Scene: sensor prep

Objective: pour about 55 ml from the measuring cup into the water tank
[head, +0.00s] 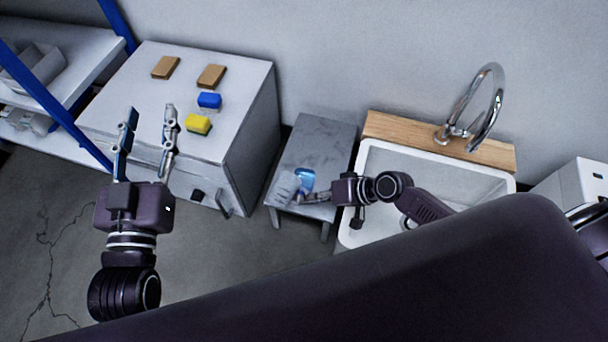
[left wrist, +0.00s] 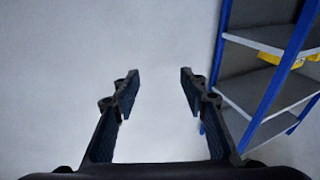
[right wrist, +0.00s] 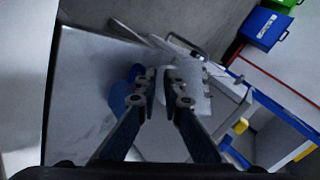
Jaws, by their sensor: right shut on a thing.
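The clear measuring cup (head: 284,188) is in my right gripper (head: 303,198), over the front of the small grey table. It also shows in the right wrist view (right wrist: 204,100), beyond the shut fingertips (right wrist: 164,84). Its tilt and water level are too small to tell. A blue translucent thing (head: 306,177), apparently the water tank, stands on the table just beside the cup. In the right wrist view it (right wrist: 122,96) is partly hidden by the fingers. My left gripper (head: 146,125) is open and empty, in front of the white cabinet.
The grey table (head: 318,140) stands between the white cabinet (head: 130,90) and the sink (head: 385,160) with its tap (head: 490,105). Blue and yellow blocks (head: 198,124) and two brown blocks (head: 211,76) lie on the cabinet. A blue-framed shelf (head: 45,95) is at left.

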